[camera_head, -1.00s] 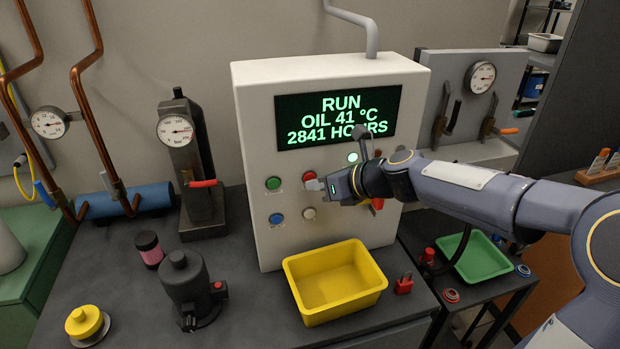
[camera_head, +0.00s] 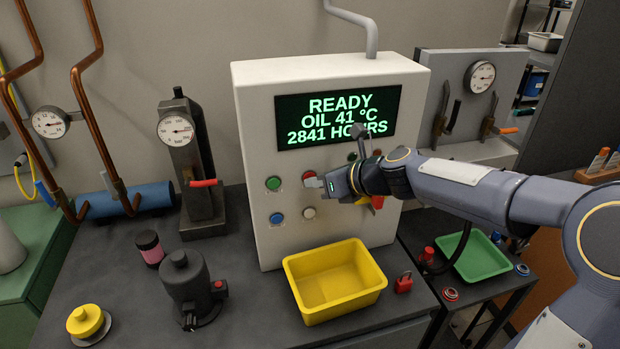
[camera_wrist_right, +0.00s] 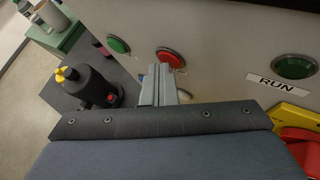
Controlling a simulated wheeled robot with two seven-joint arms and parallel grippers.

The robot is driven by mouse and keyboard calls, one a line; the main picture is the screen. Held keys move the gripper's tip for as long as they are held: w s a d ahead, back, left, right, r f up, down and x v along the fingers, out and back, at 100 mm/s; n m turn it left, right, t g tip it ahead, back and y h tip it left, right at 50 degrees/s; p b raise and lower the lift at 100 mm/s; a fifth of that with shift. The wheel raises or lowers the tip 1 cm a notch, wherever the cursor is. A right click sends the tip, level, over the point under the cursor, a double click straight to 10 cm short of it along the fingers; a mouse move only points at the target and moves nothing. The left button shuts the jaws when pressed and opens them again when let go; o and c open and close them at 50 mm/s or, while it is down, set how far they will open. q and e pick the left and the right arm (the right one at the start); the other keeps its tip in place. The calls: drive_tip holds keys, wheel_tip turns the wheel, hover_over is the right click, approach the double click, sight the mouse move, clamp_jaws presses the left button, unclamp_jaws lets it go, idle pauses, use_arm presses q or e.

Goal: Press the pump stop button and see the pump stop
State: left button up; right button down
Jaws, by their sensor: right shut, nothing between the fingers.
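The white pump cabinet (camera_head: 262,98) stands on the dark bench. Its screen (camera_head: 338,115) reads READY, OIL 41 °C, 2841 HOURS. The red stop button (camera_head: 309,175) is on the cabinet front, partly hidden by my right gripper (camera_head: 313,183); it also shows in the right wrist view (camera_wrist_right: 170,57). The gripper is shut and empty, its tips just in front of the button's lower edge; I cannot tell whether they touch. The green RUN lamp (camera_wrist_right: 295,67) is dark, also in the head view (camera_head: 352,157). My left gripper is out of view.
A green button (camera_head: 273,184) is left of the red one; blue (camera_head: 277,219) and white (camera_head: 309,213) buttons sit below. A yellow tray (camera_head: 335,281) and red padlock (camera_head: 403,283) stand in front of the cabinet. A red-and-yellow switch (camera_wrist_right: 298,138) is right of the gripper.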

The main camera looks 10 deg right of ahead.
drive_tip(key=shift+s, duration=0.8)
drive_tip(key=shift+s+d, duration=0.15)
drive_tip(key=shift+s, duration=2.35)
drive_tip(key=s+d+f+n+g+h, duration=0.1)
drive_tip(key=s+f+n, duration=0.2)
drive_tip(key=s+n, duration=0.5)
drive_tip(key=s+d+f+n+g+h, duration=0.1)
drive_tip(key=s+d+f+n, duration=0.1)
drive_tip(key=s+n, duration=0.7)
drive_tip(key=s+d+f+n+g+h, duration=0.1)
drive_tip(key=s+d+f+n+h, duration=0.1)
drive_tip(key=s+n, duration=0.6)
drive_tip(key=f+n, duration=0.1)
drive_tip(key=n, duration=0.3)
drive_tip(key=shift+s+f+g, duration=0.3)
drive_tip(key=shift+s+g, duration=0.1)
